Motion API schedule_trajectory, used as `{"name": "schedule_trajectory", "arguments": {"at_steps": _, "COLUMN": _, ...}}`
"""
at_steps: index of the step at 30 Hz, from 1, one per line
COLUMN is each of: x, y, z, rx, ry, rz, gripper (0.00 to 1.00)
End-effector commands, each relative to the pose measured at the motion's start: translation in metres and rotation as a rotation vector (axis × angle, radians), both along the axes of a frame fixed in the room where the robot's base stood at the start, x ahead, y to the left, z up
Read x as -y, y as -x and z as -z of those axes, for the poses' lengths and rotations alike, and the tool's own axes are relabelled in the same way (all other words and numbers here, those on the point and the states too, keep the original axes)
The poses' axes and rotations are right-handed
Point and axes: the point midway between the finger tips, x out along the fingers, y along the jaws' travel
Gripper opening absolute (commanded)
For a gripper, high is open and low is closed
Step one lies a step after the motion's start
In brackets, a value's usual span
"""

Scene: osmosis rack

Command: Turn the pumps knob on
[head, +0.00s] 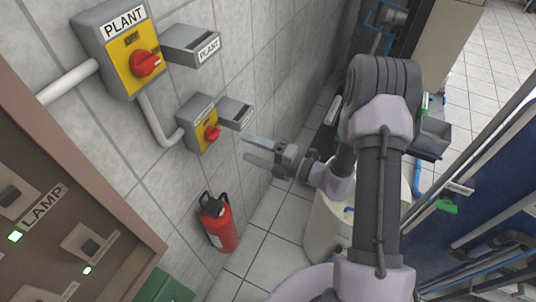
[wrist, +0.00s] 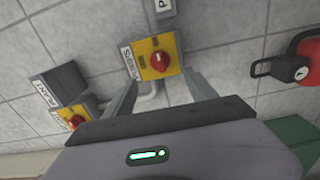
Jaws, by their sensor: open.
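The pumps switch is a small grey box (head: 196,113) with a yellow plate and a red knob (head: 212,132), fixed to the tiled wall. Its label is too small to read in the head view; in the wrist view it looks like "PUMPS", turned on its side. My gripper (head: 246,148) is open and empty, to the right of this knob and apart from it. In the wrist view the red knob (wrist: 160,62) appears between and just beyond the two fingertips (wrist: 160,79). The knob's exact setting is hard to tell.
A larger PLANT switch box (head: 113,52) with its own red knob (head: 145,63) is above left. Grey label boxes (head: 190,42) jut out beside the switches. A red fire extinguisher (head: 217,222) stands below. A brown LAMP panel (head: 60,190) is at left.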

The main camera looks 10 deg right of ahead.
Motion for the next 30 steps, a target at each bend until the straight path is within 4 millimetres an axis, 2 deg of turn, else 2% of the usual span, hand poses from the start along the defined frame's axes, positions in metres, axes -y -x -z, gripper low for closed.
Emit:
{"name": "schedule_trajectory", "arguments": {"at_steps": 1, "x": 0.013, "y": 0.008, "z": 0.000, "rx": -0.002, "ry": -0.001, "rz": 0.007, "gripper": 0.65}}
{"name": "schedule_trajectory", "arguments": {"at_steps": 3, "x": 0.027, "y": 0.019, "z": 0.000, "rx": -0.001, "ry": -0.002, "rz": 0.005, "gripper": 0.65}}
{"name": "schedule_trajectory", "arguments": {"at_steps": 7, "x": 0.044, "y": 0.033, "z": 0.000, "rx": 0.000, "ry": -0.001, "rz": 0.003, "gripper": 0.65}}
{"name": "schedule_trajectory", "arguments": {"at_steps": 12, "x": 0.050, "y": 0.039, "z": 0.000, "rx": -0.001, "ry": -0.001, "rz": 0.000, "gripper": 0.65}}
{"name": "schedule_trajectory", "arguments": {"at_steps": 23, "x": 0.049, "y": 0.039, "z": 0.000, "rx": 0.003, "ry": 0.002, "rz": -0.004, "gripper": 0.65}}
{"name": "schedule_trajectory", "arguments": {"at_steps": 26, "x": 0.031, "y": 0.047, "z": -0.008, "rx": 0.094, "ry": 0.093, "rz": -0.098, "gripper": 0.65}}
{"name": "schedule_trajectory", "arguments": {"at_steps": 29, "x": -0.010, "y": 0.085, "z": -0.021, "rx": 0.374, "ry": 0.357, "rz": -0.372, "gripper": 0.65}}
{"name": "schedule_trajectory", "arguments": {"at_steps": 30, "x": -0.026, "y": 0.109, "z": -0.022, "rx": 0.530, "ry": 0.494, "rz": -0.512, "gripper": 0.65}}
